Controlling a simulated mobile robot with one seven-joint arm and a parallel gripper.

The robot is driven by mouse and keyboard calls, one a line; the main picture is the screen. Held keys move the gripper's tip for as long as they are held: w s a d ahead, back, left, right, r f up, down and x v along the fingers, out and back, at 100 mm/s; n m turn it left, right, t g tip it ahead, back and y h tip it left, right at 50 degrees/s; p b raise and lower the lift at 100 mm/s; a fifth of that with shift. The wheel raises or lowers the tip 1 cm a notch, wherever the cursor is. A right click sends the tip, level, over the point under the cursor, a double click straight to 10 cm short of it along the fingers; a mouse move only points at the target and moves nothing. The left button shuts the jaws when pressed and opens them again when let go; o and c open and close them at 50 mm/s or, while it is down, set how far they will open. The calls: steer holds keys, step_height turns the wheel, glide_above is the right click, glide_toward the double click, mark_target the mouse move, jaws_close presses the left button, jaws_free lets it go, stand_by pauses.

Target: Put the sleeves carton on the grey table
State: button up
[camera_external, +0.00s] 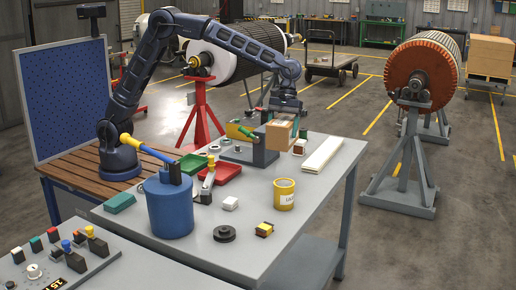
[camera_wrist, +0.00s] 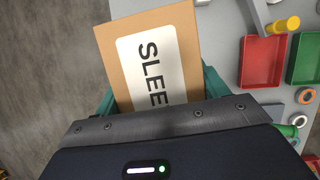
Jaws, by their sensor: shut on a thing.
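The sleeves carton (camera_wrist: 186,30) is a brown box with a white label reading "SLEE", the rest of the word being hidden by my gripper. My gripper (camera_wrist: 160,92) is shut on it, with a teal finger at each side. In the external view the carton (camera_external: 277,136) hangs under my gripper (camera_external: 284,112) near the far edge of the grey table (camera_external: 255,205). In the wrist view, floor shows left of the carton and the grey tabletop (camera_wrist: 224,50) lies to its right. I cannot tell the gap between carton and table.
A red tray (camera_external: 222,173) and a green tray (camera_external: 188,167) lie on the table. A blue canister (camera_external: 168,208), yellow tape roll (camera_external: 284,194), white strips (camera_external: 322,154) and a dark grey fixture (camera_external: 250,152) also stand there. Bare tabletop shows at the middle and front right.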

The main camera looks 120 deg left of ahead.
steer(key=d+f, duration=0.1)
steer(key=d, duration=3.5)
steer(key=s+d, duration=0.5)
steer(key=d, duration=0.5)
steer(key=s+d+m, duration=0.1)
steer(key=s+d, duration=0.3)
steer(key=d, duration=0.6)
steer(key=s+d, duration=0.5)
steer(key=d, duration=0.5)
steer(key=f, duration=2)
steer(key=shift+w+a+f, duration=0.15)
steer(key=shift+w+f, duration=0.05)
steer(key=shift+f, duration=0.15)
steer(key=shift+f, duration=0.15)
steer(key=o, duration=1.3)
steer(key=shift+o, duration=0.2)
